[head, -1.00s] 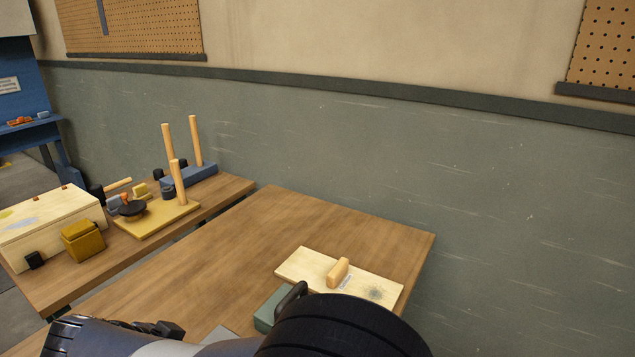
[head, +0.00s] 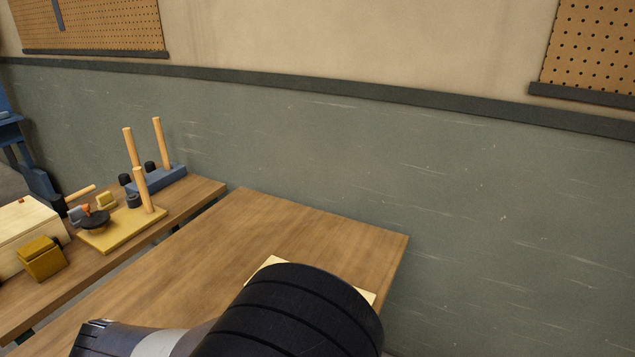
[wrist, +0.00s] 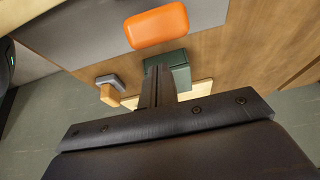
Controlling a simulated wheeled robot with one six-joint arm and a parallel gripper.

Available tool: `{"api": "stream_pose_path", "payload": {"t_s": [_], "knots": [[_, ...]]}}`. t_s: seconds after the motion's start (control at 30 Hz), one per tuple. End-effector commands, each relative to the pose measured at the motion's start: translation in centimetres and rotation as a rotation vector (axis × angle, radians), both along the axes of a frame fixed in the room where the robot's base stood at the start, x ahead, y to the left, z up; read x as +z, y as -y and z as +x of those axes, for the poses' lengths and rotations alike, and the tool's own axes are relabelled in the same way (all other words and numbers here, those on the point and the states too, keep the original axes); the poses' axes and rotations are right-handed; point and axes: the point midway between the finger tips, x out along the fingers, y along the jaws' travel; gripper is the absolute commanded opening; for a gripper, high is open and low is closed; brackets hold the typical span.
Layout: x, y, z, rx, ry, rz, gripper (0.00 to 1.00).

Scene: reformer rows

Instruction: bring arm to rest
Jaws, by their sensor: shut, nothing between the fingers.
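My arm covers the lower middle of the head view, and the gripper itself is hidden there. In the wrist view my gripper (wrist: 157,82) is shut and empty, its fingers together. In that view the fingertips overlap a dark green block (wrist: 178,66) on the table; I cannot tell the gap between them. An orange rounded block (wrist: 157,25) lies beyond the fingertips on a grey surface (wrist: 80,30).
A pale board (head: 268,262) on the near table (head: 310,225) is mostly hidden by my arm. A second table holds a peg stand (head: 105,238), a yellow box (head: 41,258) and a wooden box (head: 25,225). A wall (head: 480,200) stands behind. The near table's far part is clear.

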Motion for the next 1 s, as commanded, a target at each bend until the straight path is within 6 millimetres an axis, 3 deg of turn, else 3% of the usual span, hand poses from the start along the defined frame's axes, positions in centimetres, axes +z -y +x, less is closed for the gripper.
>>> {"api": "stream_pose_path", "payload": {"t_s": [0.6,1.0], "knots": [[0.0,0.2,0.5,0.001,-0.043,0.023,0.0],[-0.8,-0.6,-0.9,0.005,0.057,-0.029,0.0]]}}
